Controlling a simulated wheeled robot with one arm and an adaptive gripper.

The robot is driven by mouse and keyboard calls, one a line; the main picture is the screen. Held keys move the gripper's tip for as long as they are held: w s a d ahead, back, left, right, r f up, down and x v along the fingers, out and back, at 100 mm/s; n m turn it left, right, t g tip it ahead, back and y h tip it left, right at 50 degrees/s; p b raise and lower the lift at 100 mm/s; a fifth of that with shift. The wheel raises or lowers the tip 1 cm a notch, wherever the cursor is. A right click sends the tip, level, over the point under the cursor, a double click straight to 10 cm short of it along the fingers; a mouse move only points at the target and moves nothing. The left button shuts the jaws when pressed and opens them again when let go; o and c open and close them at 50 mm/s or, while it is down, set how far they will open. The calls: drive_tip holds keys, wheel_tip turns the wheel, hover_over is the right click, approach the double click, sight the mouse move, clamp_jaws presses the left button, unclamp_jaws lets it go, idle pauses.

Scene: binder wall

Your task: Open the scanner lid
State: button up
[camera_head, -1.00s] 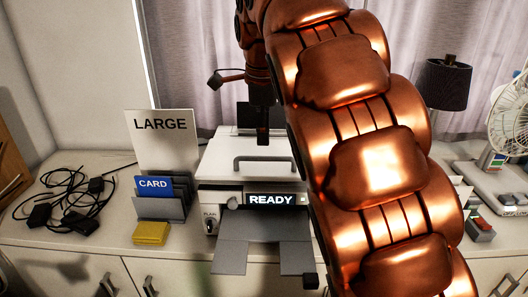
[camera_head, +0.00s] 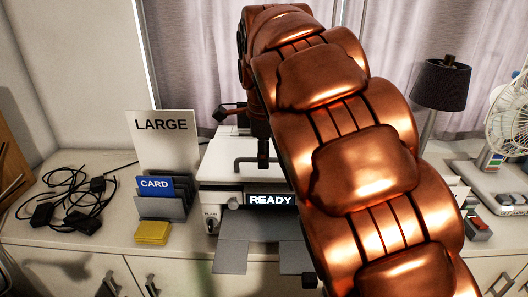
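The scanner (camera_head: 208,195) is a pale box on the cabinet top with a lit "READY" display. Its lid (camera_head: 220,160) looks shut and flat, with a dark bar handle (camera_head: 238,168) across it. My gripper (camera_head: 263,162) points down and its dark tip overlaps the handle in the picture. I cannot tell whether it touches the handle, or whether the fingers are open or shut. My copper arm hides the right part of the scanner and lid.
A "LARGE" sheet (camera_head: 163,125) and a blue "CARD" (camera_head: 154,185) stand in a grey holder left of the scanner, with a yellow pad (camera_head: 152,232) in front. Black cables (camera_head: 75,200) lie further left. A dark lamp (camera_head: 440,85) and a white fan (camera_head: 510,115) stand at right.

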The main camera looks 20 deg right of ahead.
drive_tip(key=shift+c, duration=0.2)
clamp_jaws()
idle(0.5)
